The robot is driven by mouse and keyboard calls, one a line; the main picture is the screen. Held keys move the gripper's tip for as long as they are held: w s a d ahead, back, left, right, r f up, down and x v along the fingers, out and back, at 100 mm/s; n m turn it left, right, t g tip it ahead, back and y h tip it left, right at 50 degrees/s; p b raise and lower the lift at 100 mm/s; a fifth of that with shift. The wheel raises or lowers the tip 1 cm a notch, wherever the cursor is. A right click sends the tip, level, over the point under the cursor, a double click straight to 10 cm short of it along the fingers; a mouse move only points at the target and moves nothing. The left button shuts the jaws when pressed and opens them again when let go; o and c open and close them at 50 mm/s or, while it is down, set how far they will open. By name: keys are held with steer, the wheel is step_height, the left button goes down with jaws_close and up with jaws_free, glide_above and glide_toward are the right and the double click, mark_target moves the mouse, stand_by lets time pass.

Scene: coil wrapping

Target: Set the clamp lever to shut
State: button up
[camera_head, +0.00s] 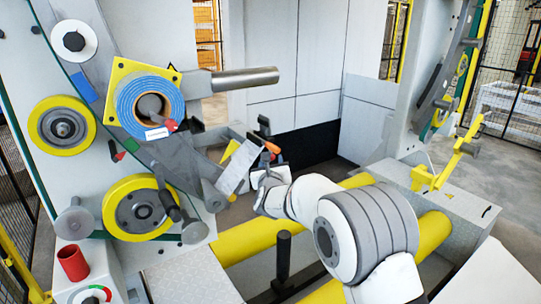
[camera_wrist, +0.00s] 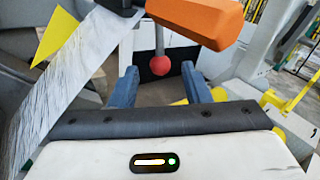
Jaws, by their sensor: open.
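A lever with a grey rod and red ball knob (camera_wrist: 160,66) shows in the wrist view, hanging down from behind an orange block-shaped handle (camera_wrist: 195,20). I take it for the clamp lever, but no label confirms this. My gripper (camera_wrist: 160,86) is open, with its two blue-grey fingers apart. The red knob appears between the fingertips in the picture; I cannot tell how far beyond them it is, and no contact shows. In the head view my gripper (camera_head: 266,168) is just below the orange handle (camera_head: 271,147); the red knob cannot be made out there.
A pale tilted plate (camera_wrist: 75,75) stands close on the left of the wrist view. A blue tape roll (camera_head: 150,104), yellow wheels (camera_head: 62,126) and a metal bar (camera_head: 245,79) are at left in the head view. Yellow rollers (camera_head: 245,239) lie below my arm.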

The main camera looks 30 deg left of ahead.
mark_target(272, 158)
steer(key=shift+p+x, duration=0.65)
steer(key=shift+x, duration=1.6)
jaws_close()
